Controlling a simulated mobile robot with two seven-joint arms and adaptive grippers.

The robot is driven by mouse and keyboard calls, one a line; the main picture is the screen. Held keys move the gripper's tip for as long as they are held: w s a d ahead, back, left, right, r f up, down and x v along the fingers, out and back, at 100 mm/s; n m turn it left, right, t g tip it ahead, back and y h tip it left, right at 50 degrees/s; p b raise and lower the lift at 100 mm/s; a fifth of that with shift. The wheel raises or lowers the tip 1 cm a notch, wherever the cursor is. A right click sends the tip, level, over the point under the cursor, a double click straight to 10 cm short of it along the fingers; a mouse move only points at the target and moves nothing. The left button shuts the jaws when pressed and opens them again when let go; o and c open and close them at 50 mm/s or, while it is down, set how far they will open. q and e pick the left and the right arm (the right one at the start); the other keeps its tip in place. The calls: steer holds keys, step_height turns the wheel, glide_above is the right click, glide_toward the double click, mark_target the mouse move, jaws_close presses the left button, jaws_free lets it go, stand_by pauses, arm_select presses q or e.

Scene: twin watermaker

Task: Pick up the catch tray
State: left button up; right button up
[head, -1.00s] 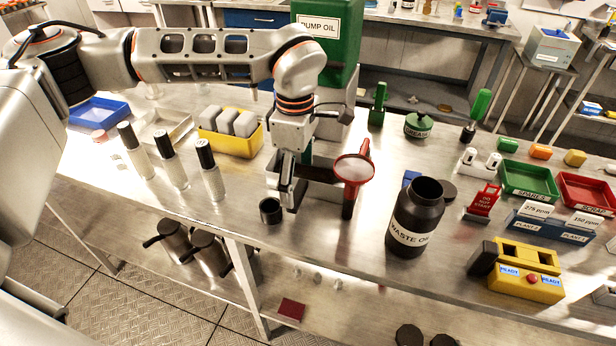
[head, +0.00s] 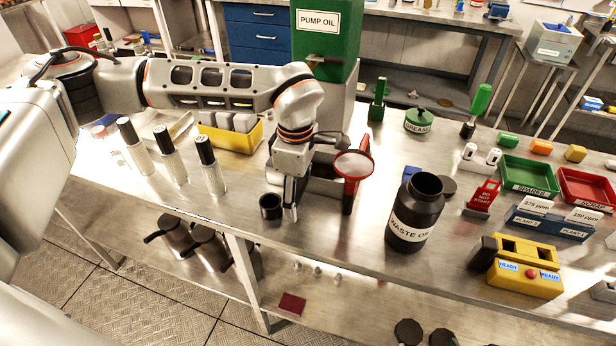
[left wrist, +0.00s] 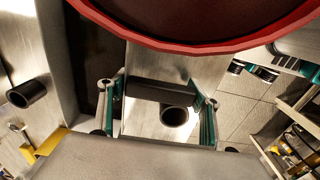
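The catch tray (head: 322,187) looks like the grey metal tray with a dark inside, on the bench in front of the green pump oil drum (head: 328,38). My left gripper (head: 291,208) points down at its front edge. In the left wrist view, the gripper (left wrist: 160,108) has its two teal-padded fingers apart. A dark bar (left wrist: 160,92), apparently the tray's handle, lies between them, with small gaps seeming to show at its ends. The tray's dark inside (left wrist: 88,60) is left of the fingers. My right gripper is not in view.
A red-rimmed round funnel or lens (head: 353,166) stands close to the gripper's right. A small black cup (head: 270,207) is just left of it. White bottles (head: 210,165), a yellow bin (head: 238,140) and the waste oil jar (head: 415,213) stand around. The bench's front edge is near.

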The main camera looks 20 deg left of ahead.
arm_select(q)
steer(key=shift+r, duration=0.1)
steer(key=shift+r, duration=0.55)
step_height(320, 180, up, 19)
steer(key=shift+f, duration=0.1)
steer(key=shift+c, duration=0.8)
steer(key=o, duration=0.8)
steer(key=c, duration=0.6)
steer(key=shift+s, duration=0.1)
steer(key=shift+c, duration=0.2)
